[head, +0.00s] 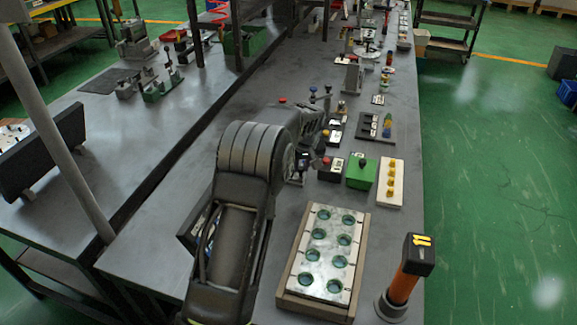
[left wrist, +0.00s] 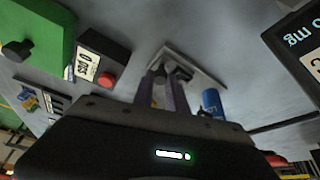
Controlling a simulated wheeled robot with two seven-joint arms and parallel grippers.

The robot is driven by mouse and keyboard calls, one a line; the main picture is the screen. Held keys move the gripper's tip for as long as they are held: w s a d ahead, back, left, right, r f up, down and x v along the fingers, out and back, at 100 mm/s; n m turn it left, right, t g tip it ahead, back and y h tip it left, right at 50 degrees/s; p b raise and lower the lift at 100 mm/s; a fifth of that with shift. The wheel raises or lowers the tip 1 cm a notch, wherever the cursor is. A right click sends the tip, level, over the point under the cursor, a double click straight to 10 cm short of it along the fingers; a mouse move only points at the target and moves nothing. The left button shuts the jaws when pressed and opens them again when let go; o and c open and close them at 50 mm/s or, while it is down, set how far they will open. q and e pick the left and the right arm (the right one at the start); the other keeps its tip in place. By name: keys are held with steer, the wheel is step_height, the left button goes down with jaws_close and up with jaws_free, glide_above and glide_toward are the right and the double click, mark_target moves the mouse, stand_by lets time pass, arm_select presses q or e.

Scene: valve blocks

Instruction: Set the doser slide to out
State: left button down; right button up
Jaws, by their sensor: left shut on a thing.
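In the left wrist view, my left gripper (left wrist: 167,92) is shut on a small part over a pale plate (left wrist: 205,69). A dark block or knob (left wrist: 180,73) stands on that plate, right at the fingertips. I take this to be the doser and its slide, but the fingers cover most of it, so I cannot read the slide's position. In the head view my left gripper (head: 301,162) is mostly hidden behind my own wrist, beside a dark box with a red button (head: 331,168). My right gripper is not in view.
A green box with a black knob (head: 361,174) and a white strip with yellow knobs (head: 390,182) stand right of it. A plate with several round wells (head: 325,250) lies nearer. A blue cylinder (left wrist: 212,104) and a dark display (left wrist: 297,50) are close to my gripper.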

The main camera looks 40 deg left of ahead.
arm_select(q)
steer(key=shift+w+d, duration=0.1)
steer(key=shift+d, duration=0.25)
steer(key=c, duration=1.6)
jaws_free()
steer(key=shift+r, duration=0.1)
steer(key=b+v, duration=0.1)
steer(key=v, duration=0.6)
steer(key=shift+r, duration=0.25)
steer(key=shift+d+f, duration=0.1)
steer(key=shift+d, duration=0.05)
